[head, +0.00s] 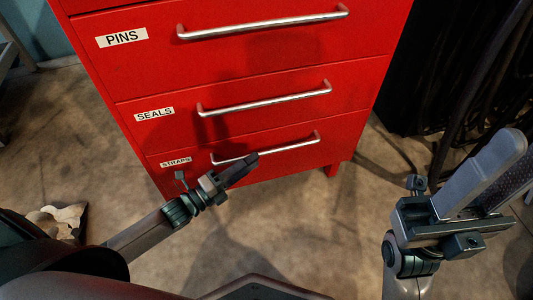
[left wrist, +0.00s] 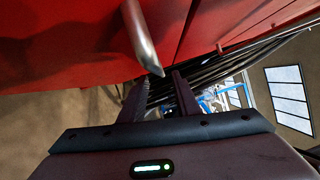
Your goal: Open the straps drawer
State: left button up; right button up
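The straps drawer (head: 235,168) is the lowest drawer of a red cabinet, with a white "STRAPS" label (head: 175,162) and a silver bar handle (head: 290,146). It looks closed, flush with the drawers above. My left gripper (head: 247,167) is at the left part of this handle in the head view and covers some of it. In the left wrist view, its two dark fingers (left wrist: 158,93) are spread apart, and the handle bar (left wrist: 146,42) comes down to the gap between their tips. Contact cannot be told. My right gripper (head: 495,170) is open and empty, away from the cabinet.
The pins drawer (head: 150,68) and seals drawer (head: 240,82) above look closed and have similar bar handles. Dark hanging cables or hoses (head: 490,80) stand right of the cabinet. The floor (head: 310,225) before the cabinet is clear. A pale crumpled item (head: 58,219) lies at left.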

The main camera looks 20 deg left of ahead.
aim_at(267, 151)
pick_arm(q)
jog(key=b+x, duration=0.1)
jog(key=x, duration=0.5)
jog(key=shift+w+d, duration=0.15)
jog(key=shift+w, duration=0.1)
grip_shut()
